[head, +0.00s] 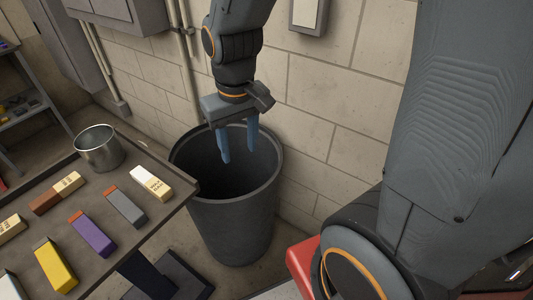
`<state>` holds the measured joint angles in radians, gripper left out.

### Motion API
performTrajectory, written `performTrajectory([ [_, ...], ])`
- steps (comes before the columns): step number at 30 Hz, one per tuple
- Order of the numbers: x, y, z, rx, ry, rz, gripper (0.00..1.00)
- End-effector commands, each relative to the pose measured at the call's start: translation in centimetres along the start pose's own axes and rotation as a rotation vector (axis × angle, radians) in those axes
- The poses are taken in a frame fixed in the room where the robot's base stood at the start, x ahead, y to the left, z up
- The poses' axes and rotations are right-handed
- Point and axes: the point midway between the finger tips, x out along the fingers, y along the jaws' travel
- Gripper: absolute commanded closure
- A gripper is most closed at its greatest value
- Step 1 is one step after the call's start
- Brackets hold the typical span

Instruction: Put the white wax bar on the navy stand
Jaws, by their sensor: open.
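My gripper (238,146) is open and empty, with two blue fingers pointing down over the mouth of a dark bin. Several bars lie on the brown tabletop to the left. A pale bar with dark lettering (151,183) lies near the table's right edge, closest to my gripper. Another whitish bar (11,287) is cut off at the bottom left. I cannot tell which of the two is the white wax bar. I cannot clearly make out the navy stand; a dark navy upright (147,274) shows below the table edge, and I cannot tell if it belongs to the table.
The dark bin (232,222) stands on the floor beside the table (128,246). The table also holds a grey bar (126,207), a purple bar (92,236), a yellow bar (54,266), a brown-and-cream bar (56,193) and a metal cup (99,150). A block wall is behind.

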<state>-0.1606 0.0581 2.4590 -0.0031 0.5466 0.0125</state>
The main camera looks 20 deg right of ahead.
Motion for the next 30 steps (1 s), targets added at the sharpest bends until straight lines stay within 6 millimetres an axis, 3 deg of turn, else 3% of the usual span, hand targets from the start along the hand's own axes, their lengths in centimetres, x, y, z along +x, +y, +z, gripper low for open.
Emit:
performTrajectory([
  [1,0.5,1.8,1.3,0.047,-0.009,0.003,0.55],
  [3,1.0,3.4,2.7,0.091,-0.016,0.006,0.55],
  [7,1.5,4.8,4.3,0.137,-0.023,0.008,0.55],
  [26,1.6,5.1,4.7,0.146,-0.025,0.008,0.55],
  [28,1.6,5.1,4.7,0.146,-0.025,0.008,0.67],
  [30,1.6,5.1,4.6,0.146,-0.025,0.008,0.69],
])
